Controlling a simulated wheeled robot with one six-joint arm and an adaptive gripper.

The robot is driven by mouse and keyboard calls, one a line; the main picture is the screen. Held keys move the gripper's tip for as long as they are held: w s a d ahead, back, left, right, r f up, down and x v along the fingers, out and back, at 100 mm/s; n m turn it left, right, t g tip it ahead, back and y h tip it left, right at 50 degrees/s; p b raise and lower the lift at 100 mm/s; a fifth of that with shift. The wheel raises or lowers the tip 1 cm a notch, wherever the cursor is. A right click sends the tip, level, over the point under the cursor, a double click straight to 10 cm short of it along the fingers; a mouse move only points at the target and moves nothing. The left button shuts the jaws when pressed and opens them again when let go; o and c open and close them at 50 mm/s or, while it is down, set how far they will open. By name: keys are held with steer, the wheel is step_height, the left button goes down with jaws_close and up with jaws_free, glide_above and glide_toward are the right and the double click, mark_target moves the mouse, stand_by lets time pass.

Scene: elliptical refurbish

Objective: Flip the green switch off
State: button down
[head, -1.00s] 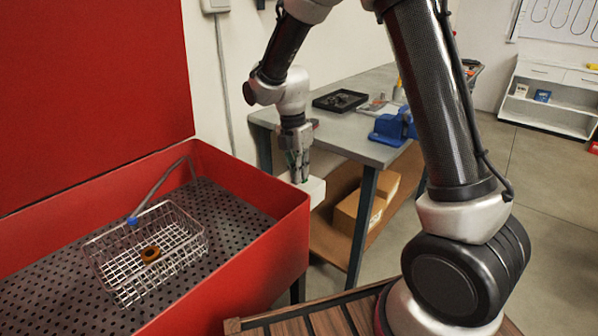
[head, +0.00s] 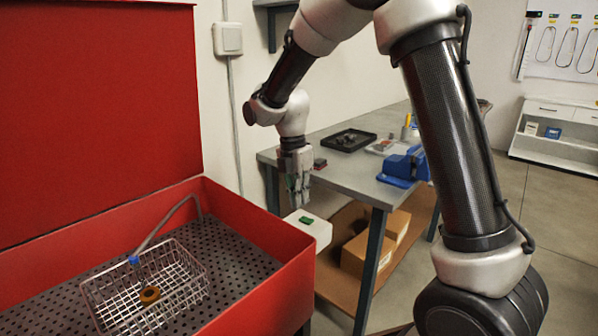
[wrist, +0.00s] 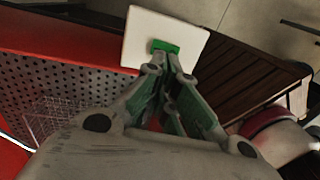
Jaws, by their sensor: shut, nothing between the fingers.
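The green switch (head: 306,220) sits on top of a white box (head: 321,235) at the right corner of the red basin. In the wrist view, the green switch (wrist: 165,46) shows on the white box face (wrist: 150,25), just beyond my fingertips. My gripper (head: 299,203) points down near the switch, with its fingertips a little above and left of it in the head view. In the wrist view, my gripper (wrist: 166,62) is shut and empty, and its tips overlap the switch's lower edge. I cannot tell whether they touch it. The switch's tilt is unclear.
The red basin (head: 285,262) holds a wire basket (head: 185,265) with an orange-brown ring (head: 150,295) under a blue-tipped spout (head: 134,260). A grey workbench (head: 345,180) with a blue vise (head: 405,167) stands behind. Cardboard boxes (head: 365,255) sit below it.

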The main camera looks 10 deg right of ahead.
mark_target(306, 221)
step_height(306, 221, up, 9)
steer(key=w, duration=0.1)
steer(key=shift+a+r, duration=0.2)
steer(key=shift+a, duration=0.15)
steer(key=shift+s+d+r, duration=0.2)
steer(key=shift+s+d, duration=0.15)
steer(key=shift+s, duration=0.15)
steer(key=shift+f, duration=0.1)
steer(key=f, duration=0.4)
steer(key=s+f, duration=0.1)
steer(key=f, duration=0.3)
steer(key=d+f, duration=0.1)
steer(key=f, duration=0.4)
steer(key=shift+s+f, duration=0.1)
steer(key=shift+s, duration=0.15)
steer(key=shift+d+f, duration=0.1)
steer(key=shift+f, duration=0.15)
